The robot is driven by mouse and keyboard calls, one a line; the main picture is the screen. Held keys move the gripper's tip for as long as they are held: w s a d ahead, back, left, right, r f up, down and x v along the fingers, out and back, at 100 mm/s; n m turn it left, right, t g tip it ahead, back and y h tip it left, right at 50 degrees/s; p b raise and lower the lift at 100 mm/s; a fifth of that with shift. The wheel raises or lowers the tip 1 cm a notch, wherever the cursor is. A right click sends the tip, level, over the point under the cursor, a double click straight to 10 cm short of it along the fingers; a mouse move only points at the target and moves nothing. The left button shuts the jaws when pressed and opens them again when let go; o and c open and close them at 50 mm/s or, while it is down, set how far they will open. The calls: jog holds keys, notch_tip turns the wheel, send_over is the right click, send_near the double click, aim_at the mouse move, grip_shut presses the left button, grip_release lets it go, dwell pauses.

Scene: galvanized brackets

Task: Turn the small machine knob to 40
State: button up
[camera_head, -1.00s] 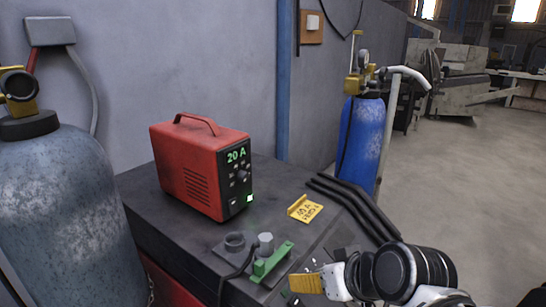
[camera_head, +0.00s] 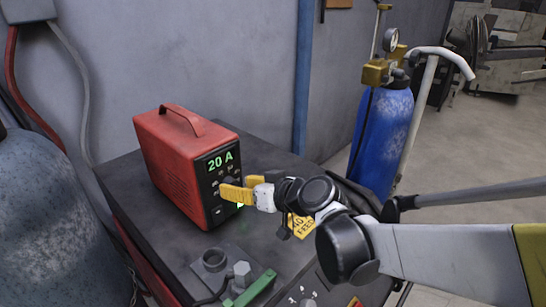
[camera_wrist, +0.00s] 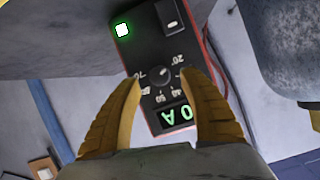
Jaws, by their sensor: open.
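The red machine (camera_head: 180,160) stands on the dark bench top, its black front panel (camera_head: 218,162) facing right. Its green display (camera_head: 220,161) reads 20 A. The small knob (camera_wrist: 159,75) shows in the wrist view, with numbers such as 20, 40, 50 and 70 around it. My gripper (camera_head: 238,188) has yellow fingers and is at the panel. In the wrist view my gripper (camera_wrist: 172,84) is open, one finger on each side of the knob, with gaps between fingers and knob. In the head view the fingers hide part of the lower panel.
A yellow sign (camera_head: 302,228) lies on the bench (camera_head: 140,200) behind my wrist. A green clamp-like piece (camera_head: 256,288) and a grey fitting (camera_head: 213,260) are at the bench front. A blue gas cylinder (camera_head: 380,140) stands right, a grey cylinder (camera_head: 40,220) left.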

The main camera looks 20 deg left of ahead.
aim_at(233, 185)
jog(key=shift+x, duration=1.5)
grip_shut()
